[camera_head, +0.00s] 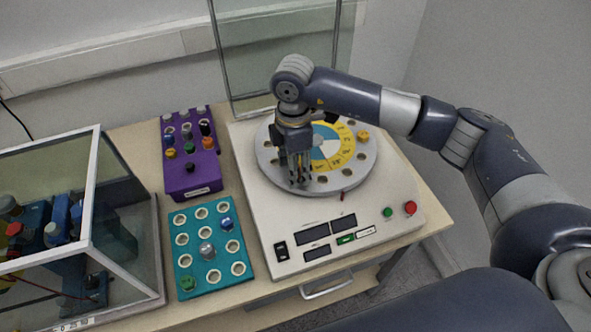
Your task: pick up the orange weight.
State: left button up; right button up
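My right gripper (300,180) points down over the front left part of the round disc (346,180) on the white machine. Its fingers look close together, but I cannot tell whether they are shut or hold anything. A small yellow-orange weight (363,135) sits at the disc's right back edge, apart from the gripper. The purple rack (193,186) at the left holds several small coloured weights, including an orange-red one (207,143) and a yellow-orange one (169,152). Which of these is the orange weight is hard to tell. My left gripper is not in view.
A teal tray (214,284) with round white-ringed holes holds a blue, a grey and a green piece. A clear-walled case (92,190) stands at the left. A glass panel (285,50) stands behind the white machine (268,235), which has buttons at its front.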

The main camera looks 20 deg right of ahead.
jog(key=c, duration=0.9)
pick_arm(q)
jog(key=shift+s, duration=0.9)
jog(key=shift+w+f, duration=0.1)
pick_arm(e)
jog(key=shift+r, duration=0.1)
